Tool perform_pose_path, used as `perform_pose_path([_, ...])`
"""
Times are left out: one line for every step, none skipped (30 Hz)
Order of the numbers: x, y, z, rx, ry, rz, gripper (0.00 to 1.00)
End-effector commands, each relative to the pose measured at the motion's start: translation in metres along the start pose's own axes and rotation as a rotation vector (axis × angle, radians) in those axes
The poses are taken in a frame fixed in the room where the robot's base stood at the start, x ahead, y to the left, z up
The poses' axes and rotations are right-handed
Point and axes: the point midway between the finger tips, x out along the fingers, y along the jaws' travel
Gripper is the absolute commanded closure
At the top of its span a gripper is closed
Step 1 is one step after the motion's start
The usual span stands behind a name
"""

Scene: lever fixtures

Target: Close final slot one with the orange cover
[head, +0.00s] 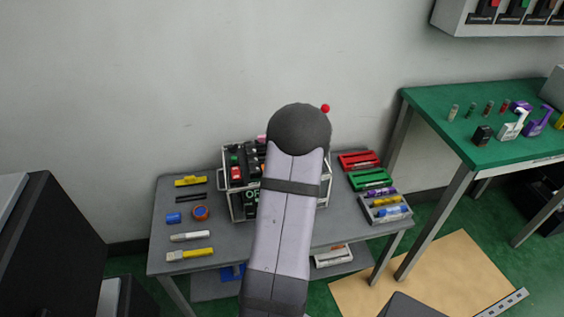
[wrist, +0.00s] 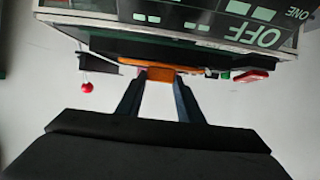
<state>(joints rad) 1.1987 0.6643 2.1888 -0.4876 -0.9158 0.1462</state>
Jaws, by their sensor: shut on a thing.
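In the wrist view my gripper (wrist: 158,80) is shut on an orange piece (wrist: 160,75), which looks like the orange cover. The cover is held between the two dark fingertips, just below the edge of a labelled panel (wrist: 190,22) with "OFF" and "ONE" marks. I cannot tell whether the cover touches the panel. In the head view my arm hides my gripper, the cover and much of the framed lever fixture (head: 237,190) on the grey table. Final slot one cannot be made out in either view.
The grey table (head: 165,240) holds yellow, blue and white tools at left. Red (head: 360,160) and green (head: 371,179) pieces and a grey tray (head: 388,216) stand at right. A green table (head: 490,150) is further right. A red ball (wrist: 87,88) hangs left of my fingers.

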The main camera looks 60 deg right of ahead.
Motion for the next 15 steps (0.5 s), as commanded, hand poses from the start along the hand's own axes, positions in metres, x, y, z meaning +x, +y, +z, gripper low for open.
perform_pose_path([0.0009,0.0001,0.0019,0.0,0.0,0.0,0.87])
perform_pose_path([0.0012,0.0001,0.0024,0.0,0.0,0.0,0.87])
perform_pose_path([0.0014,0.0001,0.0031,0.0,0.001,0.0,0.87])
perform_pose_path([0.0013,0.0001,0.0028,0.0,0.001,0.0,0.64])
perform_pose_path([0.0011,0.0001,0.0022,0.0,0.001,0.0,0.57])
perform_pose_path([0.001,0.0001,0.0021,0.0,0.001,0.0,0.48])
perform_pose_path([0.001,0.0001,0.0021,0.0,0.001,0.0,0.45])
perform_pose_path([0.001,0.0001,0.0021,0.0,0.0,0.0,0.45])
perform_pose_path([0.001,0.0,0.0021,0.0,0.0,0.0,0.45])
perform_pose_path([0.001,0.0,0.0021,0.0,0.0,0.0,0.45])
perform_pose_path([0.001,0.0001,0.0021,0.0,0.0,0.0,0.45])
perform_pose_path([0.001,0.0001,0.0021,0.0,0.0,0.0,0.45])
perform_pose_path([0.001,0.0001,0.0022,0.0,0.0,0.0,0.45])
perform_pose_path([0.0009,0.0,0.0023,0.0,0.0,0.0,0.45])
perform_pose_path([0.0007,0.0001,0.0022,0.0,0.0,0.0,0.45])
